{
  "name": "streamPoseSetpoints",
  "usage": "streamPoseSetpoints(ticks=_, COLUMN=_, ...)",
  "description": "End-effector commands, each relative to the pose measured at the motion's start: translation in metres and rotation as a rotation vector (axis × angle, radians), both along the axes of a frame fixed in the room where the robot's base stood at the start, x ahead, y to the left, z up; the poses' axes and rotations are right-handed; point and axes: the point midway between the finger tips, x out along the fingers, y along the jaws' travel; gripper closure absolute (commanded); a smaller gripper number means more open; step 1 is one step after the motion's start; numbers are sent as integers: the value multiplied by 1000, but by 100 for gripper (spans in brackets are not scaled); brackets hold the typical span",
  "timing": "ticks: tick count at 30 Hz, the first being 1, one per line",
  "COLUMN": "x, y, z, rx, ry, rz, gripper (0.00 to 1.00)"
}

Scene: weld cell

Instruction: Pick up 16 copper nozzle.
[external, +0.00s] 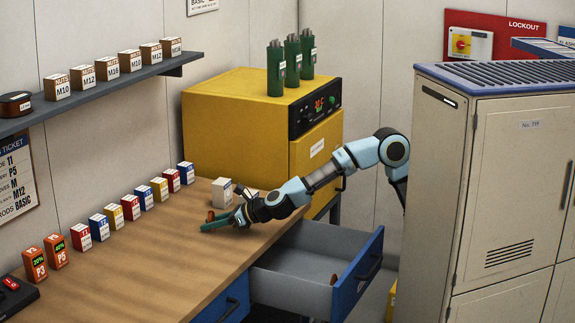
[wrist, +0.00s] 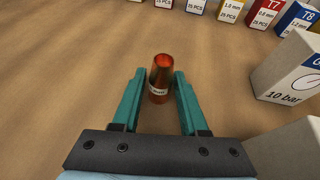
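A copper nozzle (wrist: 161,73) stands upright on the wooden bench in the wrist view, with a small white label low on its side. I cannot read the label. My gripper (wrist: 159,85) has its two green fingers apart, one on each side of the nozzle. A narrow gap seems to show beside the nozzle; I cannot tell whether either finger touches it. In the external view my gripper (external: 215,221) is low over the bench, and a small orange-brown part of the nozzle (external: 211,215) shows beside the fingers.
A white box marked 10 bar (wrist: 290,70) stands close to the right of my gripper. A row of small labelled boxes (external: 131,207) lines the back of the bench (external: 160,262). A blue drawer (external: 357,284) stands open below the arm. The bench left of my gripper is clear.

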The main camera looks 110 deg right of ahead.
Motion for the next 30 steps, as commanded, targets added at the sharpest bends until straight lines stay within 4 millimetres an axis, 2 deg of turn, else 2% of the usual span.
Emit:
streamPoseSetpoints(ticks=1, x=0, y=0, z=0, rx=0, ry=0, rz=0, gripper=64)
streamPoseSetpoints(ticks=11, x=0, y=0, z=0, rx=0, ry=0, rz=0, gripper=100)
streamPoseSetpoints(ticks=24, x=0, y=0, z=1, rx=0, ry=0, rz=0, gripper=100)
streamPoseSetpoints(ticks=30, x=0, y=0, z=13, rx=0, ry=-2, rz=0, gripper=100)
